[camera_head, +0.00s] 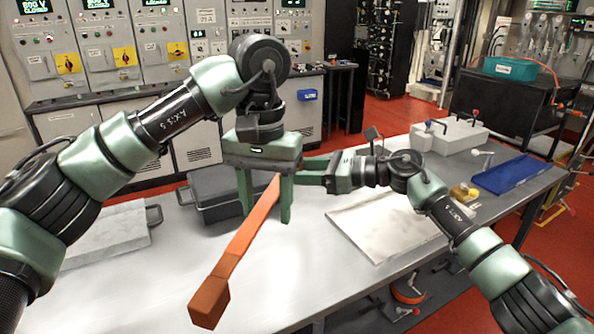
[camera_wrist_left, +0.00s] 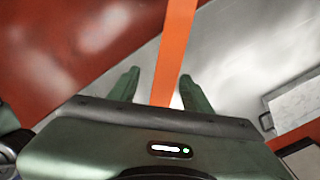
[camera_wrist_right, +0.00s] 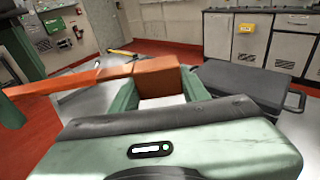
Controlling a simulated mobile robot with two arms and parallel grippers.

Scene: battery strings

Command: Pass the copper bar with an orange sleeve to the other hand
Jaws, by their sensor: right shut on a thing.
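The copper bar with an orange sleeve (camera_head: 245,236) is held above the table, its near copper end (camera_head: 209,300) tilted towards me. My right gripper (camera_head: 302,169) reaches in from the right. In the right wrist view its fingers are shut on the bar's other copper end (camera_wrist_right: 158,78). My left gripper (camera_head: 265,216) points down with its fingers on both sides of the sleeve. In the left wrist view the sleeve (camera_wrist_left: 176,50) passes between these fingers, with a clear gap on the left, so they look open. My left gripper partly hides the bar's far end in the head view.
The grey table (camera_head: 150,290) has a dark case (camera_head: 215,190), a flat grey block (camera_head: 110,238), a pale sheet (camera_head: 375,228) and a blue tray (camera_head: 520,174). A white block (camera_head: 450,136) stands at the back right. The near left of the table is clear.

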